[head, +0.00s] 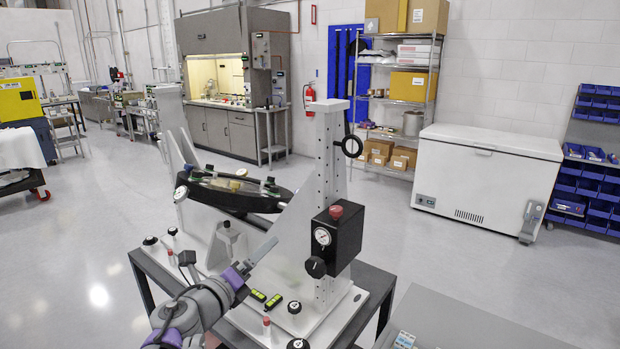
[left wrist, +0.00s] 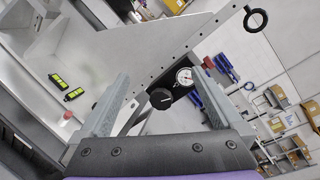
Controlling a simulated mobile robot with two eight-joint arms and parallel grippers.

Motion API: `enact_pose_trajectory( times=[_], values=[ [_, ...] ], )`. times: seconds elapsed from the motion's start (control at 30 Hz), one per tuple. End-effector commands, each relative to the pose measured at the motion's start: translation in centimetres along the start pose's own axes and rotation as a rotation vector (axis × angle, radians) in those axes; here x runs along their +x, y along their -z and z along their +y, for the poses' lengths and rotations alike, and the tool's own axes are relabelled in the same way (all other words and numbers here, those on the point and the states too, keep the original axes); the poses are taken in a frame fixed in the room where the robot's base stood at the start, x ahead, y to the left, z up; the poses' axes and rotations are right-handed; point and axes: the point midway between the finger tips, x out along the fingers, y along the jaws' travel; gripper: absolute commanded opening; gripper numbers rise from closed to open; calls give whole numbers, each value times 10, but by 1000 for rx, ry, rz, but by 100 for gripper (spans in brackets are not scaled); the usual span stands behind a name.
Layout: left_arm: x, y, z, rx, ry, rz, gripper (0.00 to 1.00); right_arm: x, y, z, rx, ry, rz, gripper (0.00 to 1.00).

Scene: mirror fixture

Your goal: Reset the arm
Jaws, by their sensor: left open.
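My left gripper (head: 264,250) reaches in from the bottom of the head view, in front of the mirror fixture's white base (head: 345,303). In the left wrist view its two grey fingers are spread with nothing between them, so the gripper (left wrist: 158,90) is open and empty. The fixture holds a dark round mirror mount (head: 238,194) between white uprights (head: 328,180). A black box (head: 346,232) with a dial gauge (head: 322,236), a black knob (head: 316,267) and a red top knob is on the right upright. The knob (left wrist: 160,98) and gauge (left wrist: 184,76) also show in the left wrist view. My right gripper is not in view.
The fixture stands on a dark-framed table (head: 380,290). Two yellow-green levels (head: 265,300) and black knobs lie close to my left gripper on the base. A white chest freezer (head: 487,175), a shelf rack and a fume hood (head: 222,85) stand farther back. The floor between is clear.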

Motion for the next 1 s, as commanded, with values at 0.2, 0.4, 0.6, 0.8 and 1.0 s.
enact_pose_trajectory(
  times=[0.2,0.4,0.6,0.8,1.0],
  values=[
    [-92,-13,75,-836,-223,-437,100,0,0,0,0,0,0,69],
    [-183,74,158,-1559,-501,-717,100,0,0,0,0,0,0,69],
    [-246,177,188,-2025,-786,-863,100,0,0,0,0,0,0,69],
    [-272,227,189,-2210,-947,-912,100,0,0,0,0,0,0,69],
    [-274,232,188,-2229,-966,-917,100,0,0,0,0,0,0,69]
  ],
)
